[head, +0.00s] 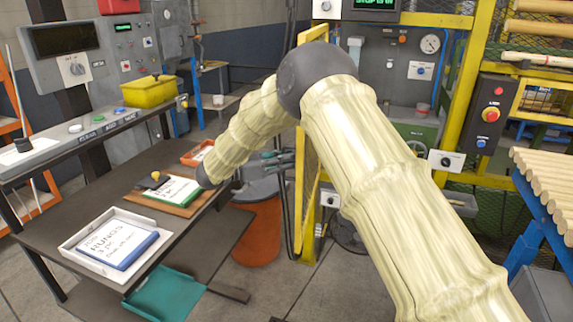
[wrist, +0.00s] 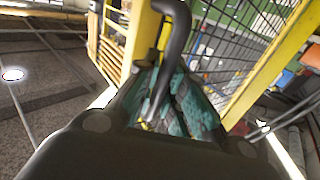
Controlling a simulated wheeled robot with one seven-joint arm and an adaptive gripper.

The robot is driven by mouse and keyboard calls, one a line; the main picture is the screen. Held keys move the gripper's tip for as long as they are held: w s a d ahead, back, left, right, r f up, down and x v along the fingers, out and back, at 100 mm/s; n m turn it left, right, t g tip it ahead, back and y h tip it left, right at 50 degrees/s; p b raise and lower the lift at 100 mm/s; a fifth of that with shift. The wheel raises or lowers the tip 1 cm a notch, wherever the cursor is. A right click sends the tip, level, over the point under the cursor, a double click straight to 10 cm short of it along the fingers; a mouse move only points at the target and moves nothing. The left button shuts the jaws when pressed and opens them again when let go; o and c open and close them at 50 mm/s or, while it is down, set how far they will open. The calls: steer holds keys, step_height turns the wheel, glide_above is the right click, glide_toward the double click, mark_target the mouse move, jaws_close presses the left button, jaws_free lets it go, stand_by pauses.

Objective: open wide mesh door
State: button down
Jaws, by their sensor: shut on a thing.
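The yellow-framed mesh door (head: 310,185) stands in the middle of the head view, seen narrowly, almost edge-on. How far it is open is hard to tell. In the wrist view its yellow frame and dark mesh (wrist: 236,42) fill the upper right. A dark curved bar handle (wrist: 174,40) runs down between the teal finger pads. My gripper (wrist: 168,112) is shut on this handle. In the head view my gripper (head: 284,159) is small, at the door's left side, and partly hidden by my arm.
An orange stool-like base (head: 258,235) stands close left of the door. A blue stand with wooden rods (head: 548,180) is at the right. Grey floor shows in front.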

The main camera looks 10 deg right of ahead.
steer(key=shift+a+f, duration=0.3)
steer(key=shift+a, duration=0.25)
steer(key=c, duration=1.7)
jaws_free()
steer(key=shift+c, duration=0.2)
steer(key=shift+o, duration=1.2)
steer(key=shift+s+a+r, duration=0.1)
steer(key=shift+a+r, duration=0.05)
steer(key=shift+r, duration=0.1)
steer(key=shift+d, duration=0.2)
steer(key=shift+a, duration=0.1)
steer(key=v, duration=1.1)
steer(key=shift+a, duration=0.45)
steer(key=shift+d+f, duration=0.1)
